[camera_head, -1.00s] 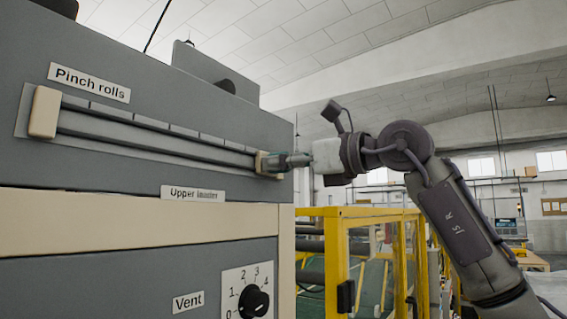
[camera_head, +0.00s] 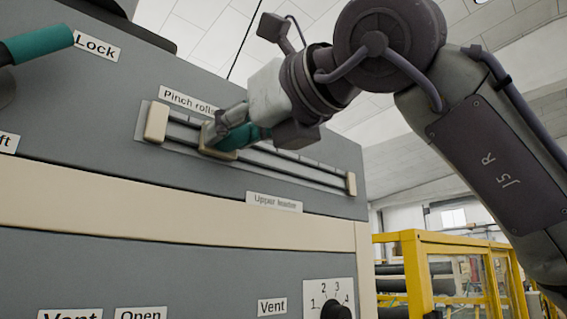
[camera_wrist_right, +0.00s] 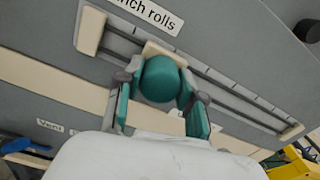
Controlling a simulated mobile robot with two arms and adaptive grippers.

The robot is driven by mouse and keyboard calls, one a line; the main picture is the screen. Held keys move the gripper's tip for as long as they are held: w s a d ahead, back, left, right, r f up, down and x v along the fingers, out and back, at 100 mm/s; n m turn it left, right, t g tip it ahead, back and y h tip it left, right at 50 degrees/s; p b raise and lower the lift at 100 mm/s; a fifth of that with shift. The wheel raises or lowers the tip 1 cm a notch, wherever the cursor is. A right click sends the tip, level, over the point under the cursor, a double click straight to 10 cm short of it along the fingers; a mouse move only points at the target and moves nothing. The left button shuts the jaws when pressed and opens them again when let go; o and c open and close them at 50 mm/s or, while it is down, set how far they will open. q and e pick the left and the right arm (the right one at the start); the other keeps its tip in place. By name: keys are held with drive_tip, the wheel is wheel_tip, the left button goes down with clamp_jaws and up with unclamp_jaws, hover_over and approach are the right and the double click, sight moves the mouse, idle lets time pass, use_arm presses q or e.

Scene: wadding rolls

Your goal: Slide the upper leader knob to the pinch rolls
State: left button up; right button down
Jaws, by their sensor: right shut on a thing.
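The upper leader slider's rail (camera_head: 290,165) slants across the grey machine face above the label Upper leader (camera_head: 274,202). Its beige carriage (camera_head: 207,139) is near the left end block (camera_head: 156,122), below the label Pinch rolls (camera_head: 186,99), with a short gap between them. In the right wrist view the round teal knob (camera_wrist_right: 160,79) stands on the carriage. My right gripper (camera_head: 228,130) is shut on the knob, with a finger on either side of it in the wrist view (camera_wrist_right: 160,100). In the head view it hides part of the knob. My left gripper is not in view.
The right end block (camera_head: 351,183) closes the far end of the rail. A teal handle (camera_head: 38,44) is beside the label Lock at upper left. A numbered dial (camera_head: 336,309) is below right. A yellow frame (camera_head: 412,268) stands to the right.

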drive_tip(key=s+a, duration=0.3)
drive_tip(key=shift+a, duration=0.3)
drive_tip(key=shift+w, duration=0.1)
drive_tip(key=c, duration=0.9)
unclamp_jaws()
drive_tip(key=shift+o, duration=1)
drive_tip(key=shift+a, duration=0.2)
drive_tip(key=shift+s+d, duration=0.3)
drive_tip(key=shift+d, duration=0.15)
drive_tip(key=v, duration=1.1)
drive_tip(key=shift+s, duration=0.25)
